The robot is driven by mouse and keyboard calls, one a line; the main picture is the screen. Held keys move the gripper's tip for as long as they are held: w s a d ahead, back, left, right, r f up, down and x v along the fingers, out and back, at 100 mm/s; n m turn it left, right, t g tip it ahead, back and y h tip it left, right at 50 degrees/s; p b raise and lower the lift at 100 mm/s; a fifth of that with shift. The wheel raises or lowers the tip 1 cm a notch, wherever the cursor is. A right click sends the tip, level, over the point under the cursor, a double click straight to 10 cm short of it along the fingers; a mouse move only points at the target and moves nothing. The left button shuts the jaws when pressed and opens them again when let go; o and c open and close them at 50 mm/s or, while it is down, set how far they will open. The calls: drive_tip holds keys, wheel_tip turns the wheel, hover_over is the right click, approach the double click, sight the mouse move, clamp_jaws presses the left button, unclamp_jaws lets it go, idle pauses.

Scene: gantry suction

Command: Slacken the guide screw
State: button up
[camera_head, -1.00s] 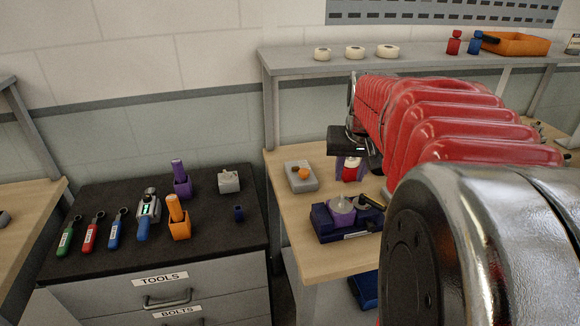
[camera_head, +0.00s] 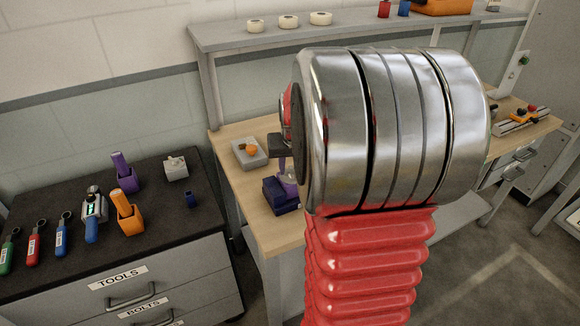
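My arm's metal joint and red bellows fill the middle of the head view, and my gripper does not show. A small machine (camera_head: 281,194) with a dark blue base and purple parts stands on the wooden bench, its right side hidden behind my arm. I cannot make out a guide screw. On the black cart top lie a green-handled tool (camera_head: 8,250), a red-handled tool (camera_head: 34,243), a blue-handled tool (camera_head: 62,234) and a blue power tool (camera_head: 94,217). An orange holder (camera_head: 130,222) and a purple holder (camera_head: 124,175) hold upright handles.
A grey tray (camera_head: 240,156) with an orange knob lies on the wooden bench (camera_head: 230,178). The cart (camera_head: 168,253) has drawers marked TOOLS and BOLTS. A shelf (camera_head: 225,40) with white rolls runs above the bench. Open floor shows at right.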

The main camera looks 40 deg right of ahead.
drive_tip(key=shift+f, duration=0.1)
clamp_jaws()
idle(0.4)
drive_tip(key=shift+d+n, duration=0.1)
drive_tip(key=shift+n, duration=0.5)
drive_tip(key=shift+n+t+y, duration=0.3)
drive_tip(key=shift+n+y, duration=0.3)
drive_tip(key=shift+n, duration=0.4)
drive_tip(key=shift+d+n+y, duration=0.15)
drive_tip(key=shift+n+y, duration=0.45)
drive_tip(key=shift+n, duration=1)
unclamp_jaws()
